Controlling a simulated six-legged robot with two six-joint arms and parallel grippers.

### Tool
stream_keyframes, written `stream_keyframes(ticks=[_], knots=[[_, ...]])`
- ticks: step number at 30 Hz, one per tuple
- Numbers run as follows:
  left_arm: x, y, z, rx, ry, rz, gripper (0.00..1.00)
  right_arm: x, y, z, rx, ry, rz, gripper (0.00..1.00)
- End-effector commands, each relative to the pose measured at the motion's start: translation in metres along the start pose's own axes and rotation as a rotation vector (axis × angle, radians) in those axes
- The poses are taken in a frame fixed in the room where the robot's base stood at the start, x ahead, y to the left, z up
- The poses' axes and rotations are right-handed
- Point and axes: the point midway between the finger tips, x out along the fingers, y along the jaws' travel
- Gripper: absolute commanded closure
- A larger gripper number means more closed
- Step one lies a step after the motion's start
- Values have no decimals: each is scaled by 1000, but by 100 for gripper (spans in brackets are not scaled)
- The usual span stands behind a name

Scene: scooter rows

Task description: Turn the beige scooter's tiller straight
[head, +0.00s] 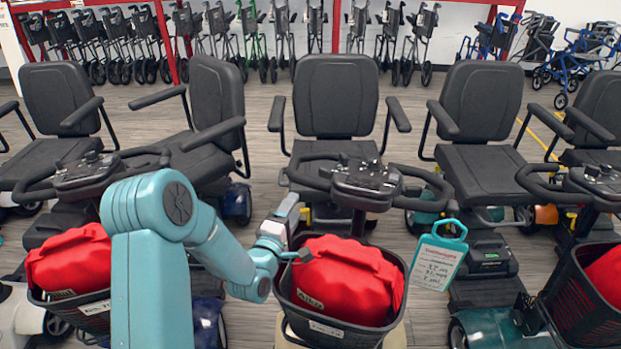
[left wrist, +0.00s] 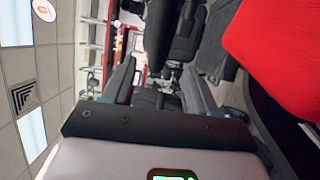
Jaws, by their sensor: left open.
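The beige scooter stands in the middle of the head view; a bit of its beige body (head: 396,336) shows under its basket. Its black tiller console (head: 366,178) sits above the basket. The handlebar is skewed, its right end (head: 440,190) lower in the picture than its left end (head: 300,168). My left gripper (head: 291,200) is close to the left part of the handlebar, with no clear contact visible. In the left wrist view its two fingers (left wrist: 158,85) are spread apart with nothing between them. My right gripper is in neither view.
A red bag (head: 345,280) fills the scooter's black basket (head: 335,333), beside my left wrist. Other scooters stand close on both sides, with black seats (head: 335,95) behind. Folded walkers (head: 290,35) line the back.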

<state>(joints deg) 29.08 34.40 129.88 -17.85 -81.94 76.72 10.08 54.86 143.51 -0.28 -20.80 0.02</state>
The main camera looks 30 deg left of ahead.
Motion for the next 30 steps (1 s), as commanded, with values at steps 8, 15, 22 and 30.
stream_keyframes(ticks=[8,15,22,30], knots=[[68,2,2,-1,-1,2,43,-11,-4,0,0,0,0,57],[108,1,3,-1,0,1,43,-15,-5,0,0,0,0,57],[121,0,2,-1,0,1,43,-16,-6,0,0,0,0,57],[120,0,2,-1,0,0,65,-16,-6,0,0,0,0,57]])
